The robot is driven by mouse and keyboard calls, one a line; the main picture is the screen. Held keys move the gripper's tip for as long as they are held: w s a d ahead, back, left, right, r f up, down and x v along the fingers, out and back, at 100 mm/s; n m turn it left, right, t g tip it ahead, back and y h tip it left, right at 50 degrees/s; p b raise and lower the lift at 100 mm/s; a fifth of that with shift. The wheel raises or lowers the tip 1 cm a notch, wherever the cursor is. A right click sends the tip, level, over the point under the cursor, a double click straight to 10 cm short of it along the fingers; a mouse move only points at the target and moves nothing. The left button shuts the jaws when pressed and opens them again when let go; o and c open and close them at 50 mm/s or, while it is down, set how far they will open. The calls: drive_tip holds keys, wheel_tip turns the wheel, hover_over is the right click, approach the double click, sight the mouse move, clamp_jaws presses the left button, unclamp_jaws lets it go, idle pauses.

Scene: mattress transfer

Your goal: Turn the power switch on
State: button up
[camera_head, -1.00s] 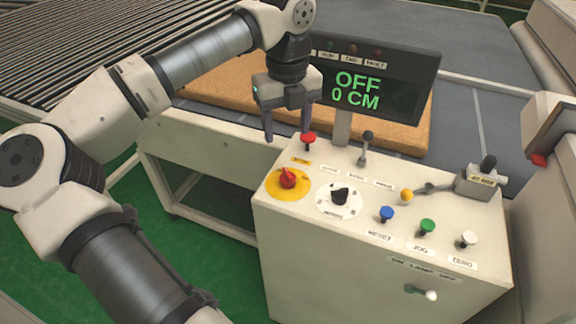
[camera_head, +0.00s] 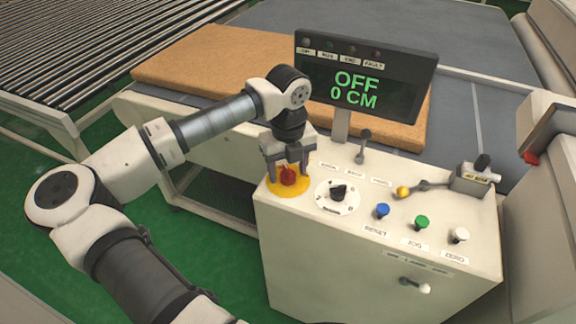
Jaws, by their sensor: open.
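A red rotary knob (camera_head: 288,175) sits on a round yellow plate (camera_head: 290,190) at the left of the control panel. My gripper (camera_head: 287,173) is open and points down over it. Its two fingers are on either side of the knob. I cannot tell if they touch it. The display (camera_head: 366,84) above the panel reads OFF and 0 CM. The red-topped switch behind the knob is hidden by my gripper.
A white-tipped lever (camera_head: 422,288) is on the front face. A mattress (camera_head: 190,66) lies behind.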

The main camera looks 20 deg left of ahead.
drive_tip(key=c, duration=1)
drive_tip(key=shift+f+b, duration=0.1)
drive_tip(key=shift+b, duration=0.3)
drive_tip(key=m+b, duration=0.2)
drive_tip(key=b, duration=0.1)
drive_tip(key=shift+f+m+b, duration=0.2)
drive_tip(key=shift+m+b, duration=0.15)
drive_tip(key=shift+m, duration=0.05)
drive_tip(key=m+b, duration=0.5)
drive_tip(key=shift+r+m, duration=0.15)
drive_tip(key=shift+m, duration=0.15)
drive_tip(key=m+b, duration=0.2)
drive_tip(key=m, duration=0.2)
drive_tip(key=shift+r+m+b, duration=0.2)
drive_tip(key=shift+m+b, duration=0.65)
drive_tip(key=shift+m, duration=1.95)
